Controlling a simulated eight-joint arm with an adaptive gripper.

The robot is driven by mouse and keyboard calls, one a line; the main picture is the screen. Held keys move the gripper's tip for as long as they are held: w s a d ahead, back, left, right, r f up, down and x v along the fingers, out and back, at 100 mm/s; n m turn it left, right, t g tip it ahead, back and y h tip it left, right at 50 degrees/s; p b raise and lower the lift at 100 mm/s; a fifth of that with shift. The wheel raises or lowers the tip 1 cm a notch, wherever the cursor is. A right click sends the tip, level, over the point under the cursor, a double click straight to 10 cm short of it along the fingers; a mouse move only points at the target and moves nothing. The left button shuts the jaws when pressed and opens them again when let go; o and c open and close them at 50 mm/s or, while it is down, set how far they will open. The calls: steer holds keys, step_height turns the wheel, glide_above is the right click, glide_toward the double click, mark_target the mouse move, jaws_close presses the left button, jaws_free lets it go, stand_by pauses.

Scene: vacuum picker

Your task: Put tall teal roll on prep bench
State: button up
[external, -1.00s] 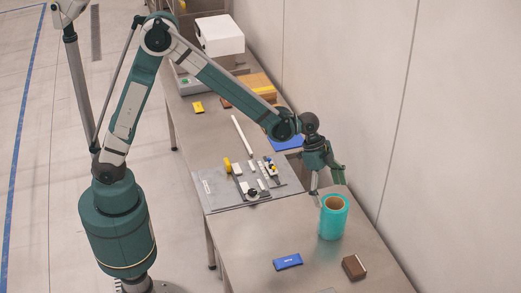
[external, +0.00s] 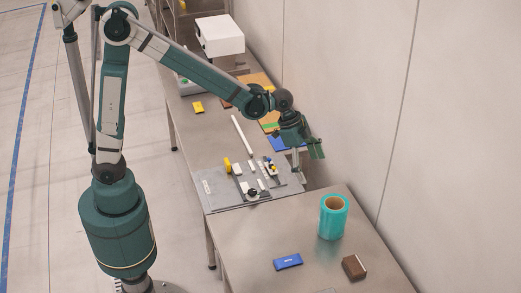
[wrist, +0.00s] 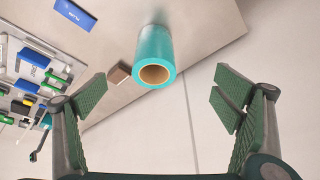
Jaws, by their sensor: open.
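The tall teal roll (external: 333,219) stands upright on the near metal bench (external: 243,240), close to the wall side. Its brown core opening faces up. It also shows in the wrist view (wrist: 155,56), ahead of the fingers and apart from them. My gripper (external: 308,160) is open and empty, with green pads spread wide in the wrist view (wrist: 163,98). It is in the air behind the roll, near the grey fixture board.
A blue packet (external: 288,261) and a brown block (external: 354,267) lie on the near bench by the roll. A grey board (external: 213,187) with several small parts lies behind it. A white box (external: 219,36) stands at the far end. The wall (external: 365,100) runs along the right.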

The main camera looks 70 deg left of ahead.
steer(key=s+a+r+n+t+y, duration=0.1)
steer(key=s+a+r+n, duration=0.1)
steer(key=s+a+r, duration=0.45)
steer(key=s+a+r+n, duration=0.15)
steer(key=s+a, duration=0.25)
steer(key=s, duration=0.5)
steer(key=s+a+r+n+t+y, duration=0.1)
steer(key=s+a+r+n, duration=0.2)
steer(key=s+a, duration=0.3)
steer(key=s+a+f+n, duration=0.1)
steer(key=s+a, duration=0.1)
steer(key=s, duration=0.4)
steer(key=s+a+f+n+t+y, duration=0.1)
steer(key=s+a, duration=0.1)
steer(key=s, duration=0.3)
steer(key=shift+s+a, duration=0.25)
steer(key=shift+s, duration=0.15)
